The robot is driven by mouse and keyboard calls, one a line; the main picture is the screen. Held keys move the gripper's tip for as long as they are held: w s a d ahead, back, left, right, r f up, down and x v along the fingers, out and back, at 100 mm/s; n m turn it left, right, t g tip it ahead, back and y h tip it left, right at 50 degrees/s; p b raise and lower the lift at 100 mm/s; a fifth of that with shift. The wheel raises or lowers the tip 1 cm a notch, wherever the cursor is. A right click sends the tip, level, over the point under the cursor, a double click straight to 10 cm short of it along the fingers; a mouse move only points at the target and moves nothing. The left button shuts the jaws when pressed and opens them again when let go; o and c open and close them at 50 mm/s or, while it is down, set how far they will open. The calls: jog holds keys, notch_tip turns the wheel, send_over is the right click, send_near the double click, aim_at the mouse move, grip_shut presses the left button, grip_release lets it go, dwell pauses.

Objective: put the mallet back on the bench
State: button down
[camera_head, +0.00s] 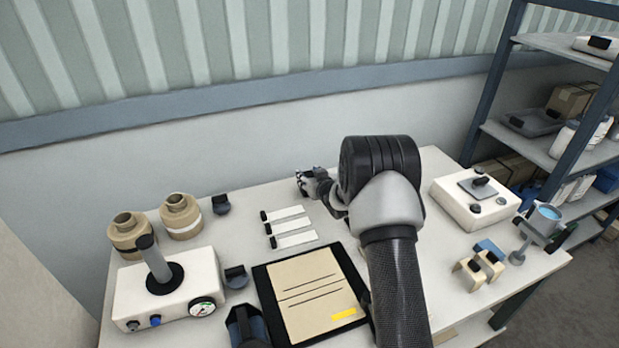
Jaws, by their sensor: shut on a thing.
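My gripper (306,183) is small and dark in the picture, over the back part of the bench, behind the white labelled strips. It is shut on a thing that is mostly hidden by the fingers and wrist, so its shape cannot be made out. I see no separate mallet lying on the bench. The bench (410,290) has a pale grey top, and my arm crosses its middle. I cannot tell whether the held thing touches the bench top.
Several white strips (288,226) and a black-edged board (312,290) lie mid-bench. A white device (475,200), tan blocks (478,270) and a cup stand (540,225) are right. Shelving (545,140) stands beyond.

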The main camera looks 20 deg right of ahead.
jog(key=shift+f, duration=0.1)
jog(key=c, duration=1)
grip_release()
jog(key=shift+o, duration=0.2)
